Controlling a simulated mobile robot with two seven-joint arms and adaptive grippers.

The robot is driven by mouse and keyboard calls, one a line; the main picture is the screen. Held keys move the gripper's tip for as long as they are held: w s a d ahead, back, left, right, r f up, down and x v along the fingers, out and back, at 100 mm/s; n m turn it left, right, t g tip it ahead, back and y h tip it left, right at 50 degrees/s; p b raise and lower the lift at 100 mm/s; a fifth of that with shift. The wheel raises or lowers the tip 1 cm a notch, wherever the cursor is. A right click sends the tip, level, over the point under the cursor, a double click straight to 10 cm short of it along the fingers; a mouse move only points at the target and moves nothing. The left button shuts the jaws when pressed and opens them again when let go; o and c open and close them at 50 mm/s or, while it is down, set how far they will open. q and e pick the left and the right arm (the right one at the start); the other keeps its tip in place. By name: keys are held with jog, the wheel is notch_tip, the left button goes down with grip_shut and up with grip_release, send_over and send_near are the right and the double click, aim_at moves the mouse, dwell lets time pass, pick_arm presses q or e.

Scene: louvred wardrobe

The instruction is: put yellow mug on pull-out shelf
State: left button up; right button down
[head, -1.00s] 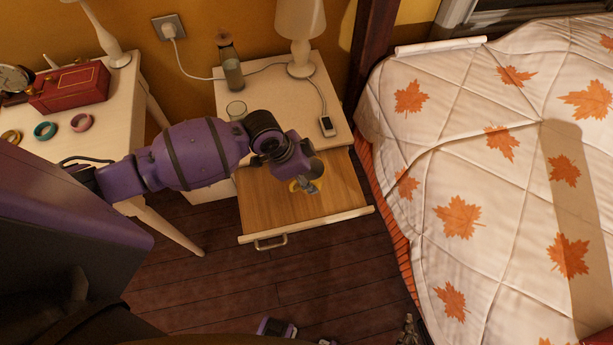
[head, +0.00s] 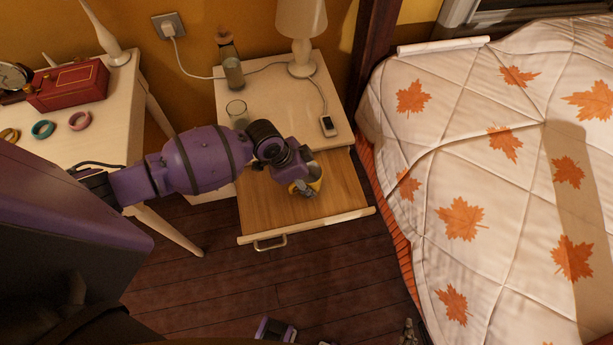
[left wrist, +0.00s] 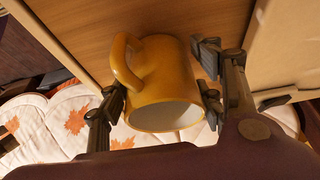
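The yellow mug (left wrist: 165,80) is between the fingers of my left gripper (left wrist: 160,98) in the left wrist view. Its handle points to the upper left and its pale inside faces the camera. The finger pads are close beside the mug's walls; whether they press on it I cannot tell. In the head view, my left gripper (head: 304,186) is over the wooden pull-out shelf (head: 262,212), and the mug (head: 316,182) shows partly beneath it. Whether the mug's base touches the shelf is hidden. The shelf is pulled out of the nightstand.
The nightstand top (head: 285,95) above holds a lamp (head: 301,40), a bottle (head: 231,68), a glass (head: 237,112) and a phone (head: 328,125). The bed (head: 470,130) stands close on the right. A table with a red box (head: 68,85) is on the left.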

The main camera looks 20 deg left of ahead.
pick_arm(q)
jog(key=shift+o, duration=0.4)
jog(key=shift+r, duration=0.25)
jog(key=p+v, duration=0.1)
jog(key=v, duration=1)
jog(key=shift+s+a+r, duration=0.2)
jog(key=shift+r, duration=0.15)
pick_arm(e)
jog(key=shift+w+r, duration=0.15)
jog(key=shift+r, duration=0.65)
jog(key=shift+w, duration=0.3)
jog(key=shift+s, duration=0.3)
